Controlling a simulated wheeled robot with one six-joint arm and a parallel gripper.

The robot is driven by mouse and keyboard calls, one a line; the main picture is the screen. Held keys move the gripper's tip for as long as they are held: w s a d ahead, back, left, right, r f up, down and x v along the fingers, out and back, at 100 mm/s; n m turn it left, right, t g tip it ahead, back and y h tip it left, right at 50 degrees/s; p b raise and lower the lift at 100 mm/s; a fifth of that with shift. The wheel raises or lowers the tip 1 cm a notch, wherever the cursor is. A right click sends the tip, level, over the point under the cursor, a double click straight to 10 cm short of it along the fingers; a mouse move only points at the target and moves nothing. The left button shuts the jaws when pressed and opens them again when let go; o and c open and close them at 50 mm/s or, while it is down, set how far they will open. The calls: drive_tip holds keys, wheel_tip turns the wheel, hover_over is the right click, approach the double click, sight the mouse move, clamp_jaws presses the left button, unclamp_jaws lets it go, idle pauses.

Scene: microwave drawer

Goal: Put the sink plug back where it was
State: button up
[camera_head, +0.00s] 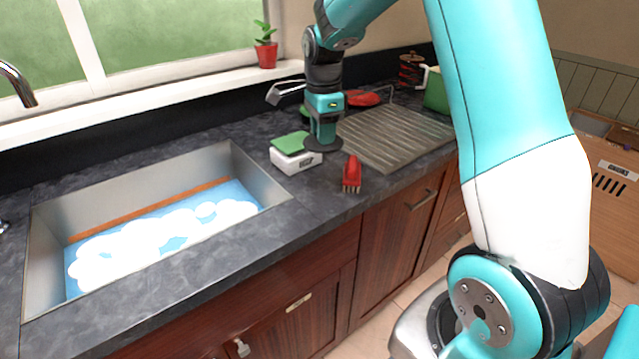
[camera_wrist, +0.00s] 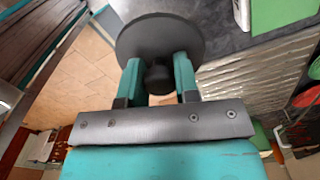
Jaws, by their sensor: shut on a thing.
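The sink plug is a flat dark disc with a round knob; it shows in the wrist view (camera_wrist: 160,35) and under my gripper in the head view (camera_head: 322,145). My gripper (camera_head: 323,125) points down, its teal fingers shut on the knob (camera_wrist: 157,77). The sink (camera_head: 268,181), at left in the head view, holds blue water (camera_head: 236,192) with white foam (camera_head: 150,238). Its drain is hidden.
The white box (camera_head: 297,161) with a green sponge (camera_head: 291,142) stands left of the plug. A red brush (camera_head: 352,172) lies in front. The ribbed draining rack (camera_head: 392,137) is to the right, a green pot (camera_head: 437,92) behind it. A potted plant (camera_head: 266,52) stands on the windowsill.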

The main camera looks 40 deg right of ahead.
sight(323, 195)
wheel_tip(323, 195, down, 15)
drive_tip(key=shift+r+p, duration=0.2)
drive_tip(key=shift+p, duration=0.8)
drive_tip(key=shift+f, duration=0.15)
drive_tip(key=o, duration=0.9)
